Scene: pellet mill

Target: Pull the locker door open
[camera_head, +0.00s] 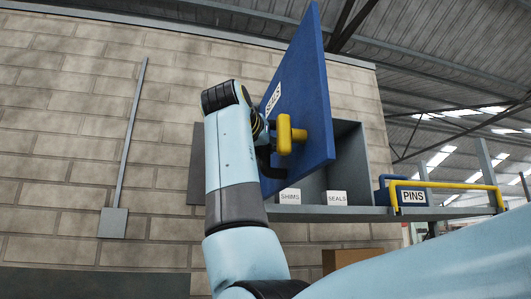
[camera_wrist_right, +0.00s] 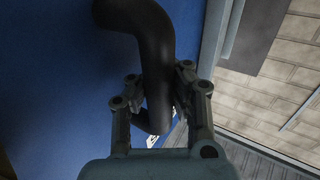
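The blue locker door (camera_head: 310,95) stands swung out from the grey locker (camera_head: 347,150) in the head view, with its inside partly showing. The door bears a "SEALS" label and a yellow T-shaped latch (camera_head: 291,135). In the wrist view a black curved handle (camera_wrist_right: 152,50) stands on the blue door face (camera_wrist_right: 60,90). My right gripper (camera_wrist_right: 160,100) has a finger on each side of this handle and looks shut on it. In the head view my right gripper (camera_head: 264,150) is largely hidden behind my wrist. My left gripper is not in view.
A shelf (camera_head: 340,214) under the locker carries "SHIMS" and "SEALS" labels. A blue "PINS" bin (camera_head: 390,188) sits at right behind a yellow rail (camera_head: 450,184). A cardboard box (camera_head: 350,258) is below. A block wall (camera_head: 70,150) stands behind.

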